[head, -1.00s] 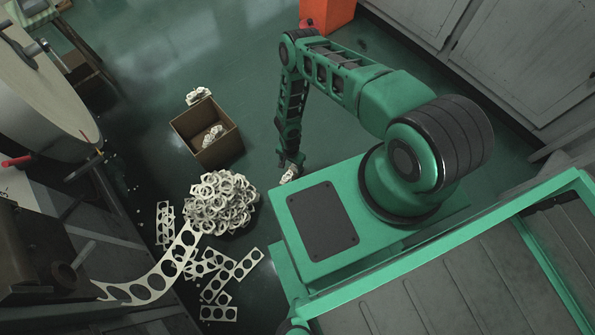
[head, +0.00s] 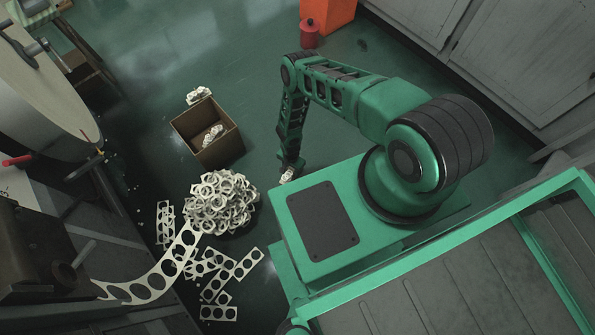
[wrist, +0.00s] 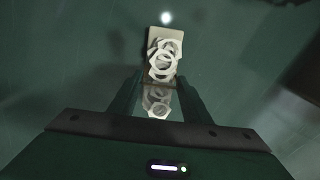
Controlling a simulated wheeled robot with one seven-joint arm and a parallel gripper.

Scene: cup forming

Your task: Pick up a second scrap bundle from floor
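A pale scrap bundle of ring-shaped pieces (head: 288,175) lies on the green floor beside my base. In the wrist view the bundle (wrist: 163,62) stretches ahead of my gripper (wrist: 158,85), and its near part sits between the two fingers. The fingers look apart, with narrow gaps on each side of the bundle. In the head view my gripper (head: 289,166) is low, right over the bundle, and partly hides it. Another scrap bundle (head: 213,134) is inside the open cardboard box (head: 222,151). A third bundle (head: 198,95) is at the box's far side.
A heap of scrap rings (head: 221,203) and loose punched strips (head: 219,285) lie left of my base. A long punched strip (head: 150,287) comes from the machine at left. A red can (head: 310,37) stands near an orange bin (head: 330,12). Floor between box and arm is clear.

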